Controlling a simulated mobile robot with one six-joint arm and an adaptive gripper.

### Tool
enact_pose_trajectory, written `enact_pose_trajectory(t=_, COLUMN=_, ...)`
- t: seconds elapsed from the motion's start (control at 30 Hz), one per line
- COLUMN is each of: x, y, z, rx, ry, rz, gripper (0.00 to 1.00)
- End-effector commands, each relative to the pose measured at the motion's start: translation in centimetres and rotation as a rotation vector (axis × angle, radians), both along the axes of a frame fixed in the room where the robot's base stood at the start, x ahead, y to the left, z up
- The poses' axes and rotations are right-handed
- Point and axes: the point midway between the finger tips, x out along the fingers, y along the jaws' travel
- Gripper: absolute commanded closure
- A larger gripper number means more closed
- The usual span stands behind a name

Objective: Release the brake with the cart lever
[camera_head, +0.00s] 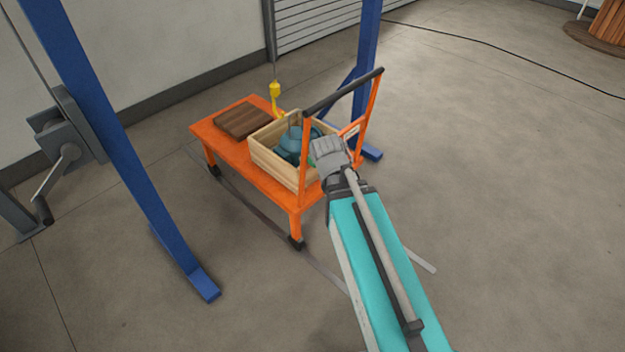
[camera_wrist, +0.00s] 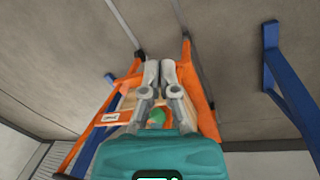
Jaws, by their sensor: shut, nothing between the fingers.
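The orange cart (camera_head: 225,152) stands on the floor and carries an open wooden crate (camera_head: 274,172). Its upright push handle (camera_head: 345,92) has a dark bar on top. I cannot make out a brake lever with certainty in either view. My gripper (camera_head: 322,147) is at the handle end of the cart, in front of the crate, and hides part of that end. In the wrist view my gripper (camera_wrist: 160,66) has its fingertips together with nothing between them, over the orange cart (camera_wrist: 202,105). A small green part (camera_wrist: 157,117) shows behind the fingers; I cannot tell what it belongs to.
A blue gantry frame (camera_head: 120,140) spans the cart, with a winch and crank (camera_head: 66,152) at left. A yellow hook (camera_head: 275,92) hangs by the crate, which holds a blue-grey pump (camera_head: 292,138). A brown wooden block (camera_head: 242,121) lies on the cart.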

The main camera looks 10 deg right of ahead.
Motion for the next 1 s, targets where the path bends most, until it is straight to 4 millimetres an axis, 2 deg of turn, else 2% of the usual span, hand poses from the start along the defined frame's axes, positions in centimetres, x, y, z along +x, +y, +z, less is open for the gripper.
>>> enact_pose_trajectory(t=0.03, x=0.6, y=-0.1, z=-1.9, rx=-0.032, ry=-0.001, rz=0.034, gripper=1.0)
enact_pose_trajectory(t=0.3, x=2.9, y=-1.2, z=-6.1, rx=-0.228, ry=0.008, rz=0.23, gripper=1.0)
enact_pose_trajectory(t=0.67, x=6.2, y=-2.0, z=-10.6, rx=-0.495, ry=0.055, rz=0.48, gripper=1.0)
enact_pose_trajectory(t=1.0, x=9.3, y=-1.6, z=-14.0, rx=-0.756, ry=0.137, rz=0.702, gripper=1.0)
